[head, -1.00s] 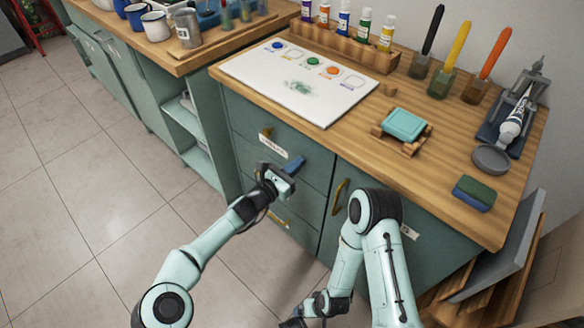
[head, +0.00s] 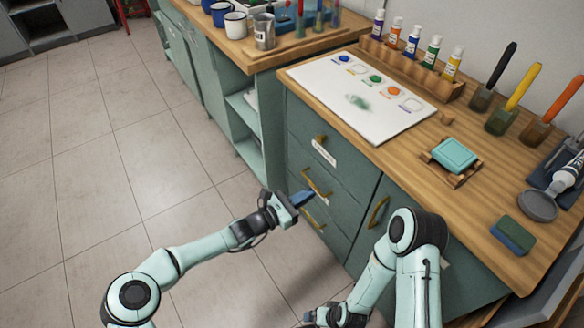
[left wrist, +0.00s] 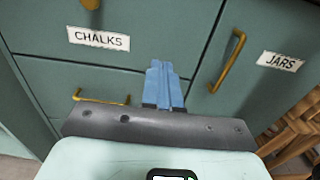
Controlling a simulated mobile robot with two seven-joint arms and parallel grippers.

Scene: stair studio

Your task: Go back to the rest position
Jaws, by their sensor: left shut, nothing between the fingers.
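My left gripper (head: 304,198) is in front of the green drawer cabinet (head: 350,196), beside a brass drawer handle (head: 317,184). Its blue fingers (left wrist: 163,84) are shut together and hold nothing. In the left wrist view they point at the cabinet front, between a drawer labelled CHALKS (left wrist: 98,38) and a door labelled JARS (left wrist: 281,62). I cannot tell whether they touch it. The drawers look closed. My right gripper (head: 309,317) is low at the bottom edge of the head view, mostly hidden, and its fingers cannot be made out.
The wooden worktop (head: 405,160) above holds a painted white sheet (head: 365,105), a paint bottle rack (head: 415,65), a soap on a wooden dish (head: 455,154), a sponge (head: 513,235) and brushes in jars. An open shelf unit (head: 243,115) stands left. The tiled floor (head: 110,150) is clear.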

